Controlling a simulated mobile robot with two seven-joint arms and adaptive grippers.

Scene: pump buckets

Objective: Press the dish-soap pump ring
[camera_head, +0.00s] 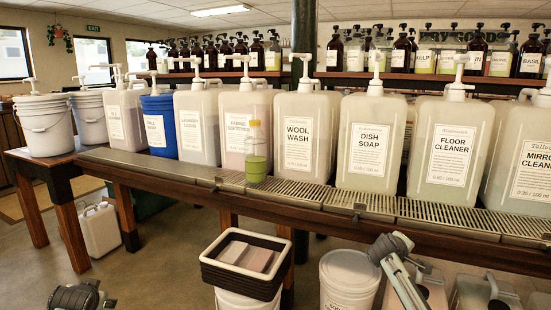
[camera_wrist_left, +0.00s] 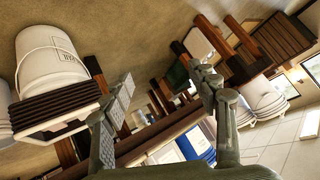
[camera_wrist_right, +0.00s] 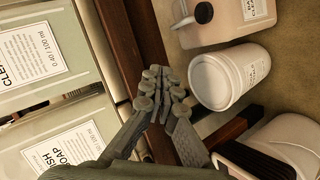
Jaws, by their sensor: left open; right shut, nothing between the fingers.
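The dish-soap jug (camera_head: 370,148) stands in the row on the counter, between the wool wash and floor cleaner jugs. It is pale and translucent with a white label. Its white pump (camera_head: 376,70) stands upright on top; I cannot make out a separate ring. In the right wrist view the jug's label (camera_wrist_right: 70,150) shows at the lower left, and its pump is out of view. My right gripper (camera_wrist_right: 165,90) is shut and empty, apart from the jug. My left gripper (camera_wrist_left: 160,78) is open and empty, away from the jug.
A small bottle with green liquid (camera_head: 256,165) stands on the slatted metal shelf (camera_head: 380,205) before the jugs. Below are a dark crate (camera_head: 215,278) on a white bucket and a lidded white tub (camera_head: 348,285). Pump bottles (camera_head: 403,52) line the shelf behind.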

